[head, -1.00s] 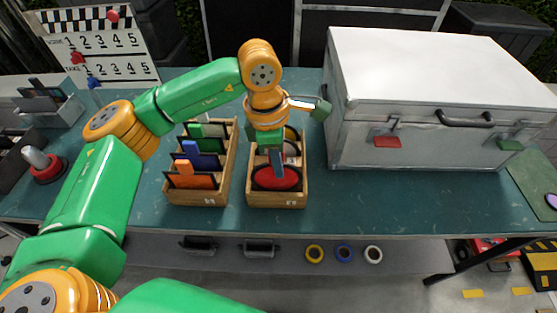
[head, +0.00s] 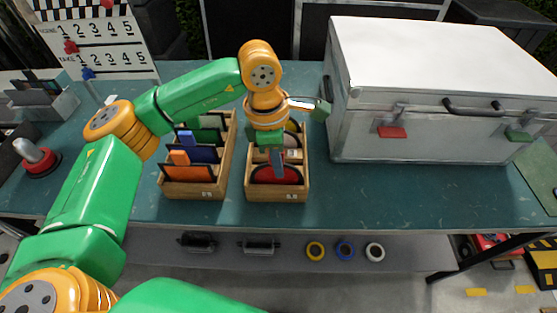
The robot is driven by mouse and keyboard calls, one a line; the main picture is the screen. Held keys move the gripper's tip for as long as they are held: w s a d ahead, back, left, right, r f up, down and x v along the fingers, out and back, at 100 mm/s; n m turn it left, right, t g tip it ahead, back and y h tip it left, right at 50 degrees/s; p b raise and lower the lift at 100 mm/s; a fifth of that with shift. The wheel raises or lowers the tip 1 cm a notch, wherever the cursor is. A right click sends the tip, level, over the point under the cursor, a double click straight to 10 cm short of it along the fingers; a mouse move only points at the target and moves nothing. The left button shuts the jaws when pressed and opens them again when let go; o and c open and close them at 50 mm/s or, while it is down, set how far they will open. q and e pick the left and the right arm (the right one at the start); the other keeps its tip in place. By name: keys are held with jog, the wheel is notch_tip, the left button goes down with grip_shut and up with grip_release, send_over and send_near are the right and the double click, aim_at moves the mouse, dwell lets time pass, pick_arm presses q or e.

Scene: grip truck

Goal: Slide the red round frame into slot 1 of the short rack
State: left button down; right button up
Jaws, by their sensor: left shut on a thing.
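The red round frame (head: 264,174) is in the front slot of the right-hand wooden rack (head: 262,194), with its lower edge hidden behind the rack's front wall. My left gripper (head: 276,160) is above this rack, pointing down, shut on the frame's upright grey-blue tab. The gripper's body hides part of the slots behind. Other round frames stand farther back in the same rack. The rack's front label is too small to read. My right gripper is not in view.
A longer wooden rack (head: 196,193) with orange, blue and green-tabbed frames stands close on the left. A large silver case (head: 365,140) stands on the right. The green table (head: 390,200) is clear in front.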

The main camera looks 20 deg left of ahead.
pick_arm(q)
jog(key=shift+f+b, duration=0.35)
jog(key=shift+f, duration=0.15)
jog(key=c, duration=0.8)
grip_release()
jog(key=shift+r, duration=0.1)
jog(key=r, duration=0.4)
jog(key=r+b, duration=0.1)
jog(key=r, duration=0.1)
jog(key=shift+s+a+r, duration=0.1)
jog(key=shift+a+r, duration=0.15)
jog(key=shift+a, duration=0.1)
jog(key=shift+r, duration=0.3)
